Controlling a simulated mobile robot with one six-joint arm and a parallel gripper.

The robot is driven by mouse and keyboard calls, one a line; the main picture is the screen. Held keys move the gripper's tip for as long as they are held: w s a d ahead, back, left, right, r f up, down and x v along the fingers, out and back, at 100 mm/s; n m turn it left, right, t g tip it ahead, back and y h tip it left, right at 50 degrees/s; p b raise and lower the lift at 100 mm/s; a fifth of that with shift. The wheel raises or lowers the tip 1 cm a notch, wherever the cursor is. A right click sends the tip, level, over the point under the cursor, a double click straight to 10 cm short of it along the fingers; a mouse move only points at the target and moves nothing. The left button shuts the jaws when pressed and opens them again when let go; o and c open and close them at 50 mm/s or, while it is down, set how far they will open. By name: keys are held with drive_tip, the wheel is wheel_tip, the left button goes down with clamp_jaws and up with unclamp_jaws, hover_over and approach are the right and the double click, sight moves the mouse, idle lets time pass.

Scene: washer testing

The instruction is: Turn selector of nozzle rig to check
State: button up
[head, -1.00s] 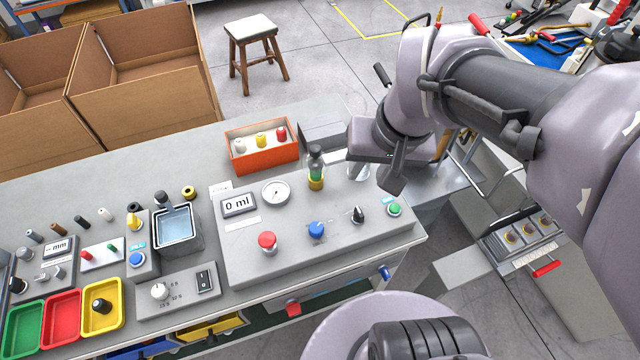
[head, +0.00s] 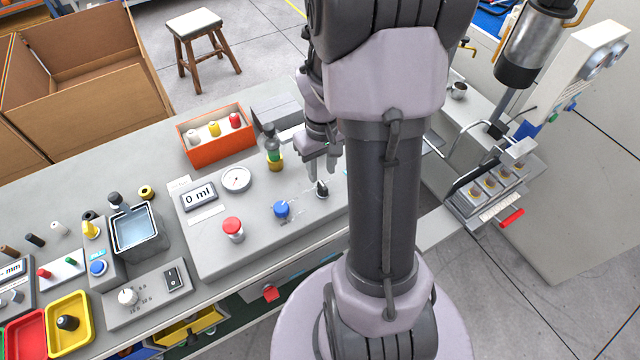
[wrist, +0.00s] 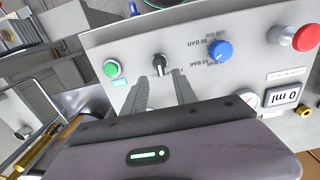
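The nozzle rig (head: 205,255) is a grey sloped panel on the bench. Its black selector (head: 322,188) is a small pointer knob to the right of the blue knob (head: 281,209). In the wrist view the selector (wrist: 159,65) sits just beyond my fingertips, with its pointer roughly upright in that picture. My gripper (head: 322,174) is just above the selector, pointing down at the panel. In the wrist view my gripper (wrist: 163,82) has its two dark fingers apart with nothing between them. Contact with the selector cannot be made out.
A red button (head: 232,228), a gauge (head: 236,179), a 0 ml display (head: 199,196) and a bottle (head: 273,148) are on the rig. A green button (wrist: 112,68) is beside the selector. An orange box (head: 216,140) stands behind. My arm hides the rig's right end in the head view.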

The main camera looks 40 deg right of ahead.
sight(323, 183)
wheel_tip(323, 183, down, 5)
drive_tip(key=shift+r+b, duration=0.15)
drive_tip(key=shift+b, duration=0.55)
clamp_jaws()
drive_tip(key=shift+m, duration=0.3)
drive_tip(key=m, duration=0.4)
drive_tip(key=shift+d+b, duration=0.1)
drive_tip(key=shift+b, duration=0.25)
drive_tip(key=shift+s+d+m+b, duration=0.1)
drive_tip(key=shift+m+b, duration=0.25)
drive_tip(key=shift+m, duration=2.05)
